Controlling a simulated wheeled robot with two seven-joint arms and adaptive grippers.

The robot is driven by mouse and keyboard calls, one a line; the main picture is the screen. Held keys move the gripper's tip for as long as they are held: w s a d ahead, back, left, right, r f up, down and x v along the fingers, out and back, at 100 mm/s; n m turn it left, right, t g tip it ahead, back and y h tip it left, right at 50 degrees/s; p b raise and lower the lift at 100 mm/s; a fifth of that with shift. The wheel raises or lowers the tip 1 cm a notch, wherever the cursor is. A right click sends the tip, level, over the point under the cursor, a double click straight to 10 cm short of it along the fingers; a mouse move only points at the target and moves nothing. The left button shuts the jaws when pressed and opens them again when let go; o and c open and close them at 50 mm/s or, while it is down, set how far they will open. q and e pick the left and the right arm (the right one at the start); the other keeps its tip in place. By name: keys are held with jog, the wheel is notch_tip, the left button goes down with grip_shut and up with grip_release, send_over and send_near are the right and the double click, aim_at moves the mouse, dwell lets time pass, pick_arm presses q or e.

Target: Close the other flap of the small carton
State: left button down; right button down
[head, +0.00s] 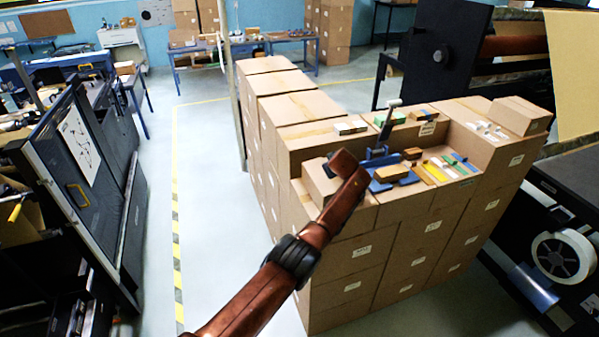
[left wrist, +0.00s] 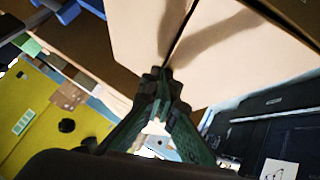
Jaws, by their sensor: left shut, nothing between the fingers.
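The small carton (head: 316,182) sits on the near left part of the carton stack, partly hidden behind my left arm in the head view. In the left wrist view the carton (left wrist: 235,60) fills the upper middle as two tan panels with a dark narrow seam between them. The shadow of my gripper falls across them. My left gripper (left wrist: 158,78) is shut and empty, its tips at the near end of the seam. I cannot tell whether they touch the carton. In the head view my wrist hides the fingers. My right gripper is in neither view.
A blue tool (head: 380,158), brown blocks (head: 390,173) and coloured strips (head: 435,172) lie on the stack (head: 345,255) right of the carton. Taller cartons (head: 295,107) stand behind. Open floor (head: 215,220) lies to the left.

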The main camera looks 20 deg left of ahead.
pick_arm(q)
jog(key=shift+r, duration=0.15)
jog(key=shift+r+p, duration=0.55)
jog(key=shift+r, duration=0.2)
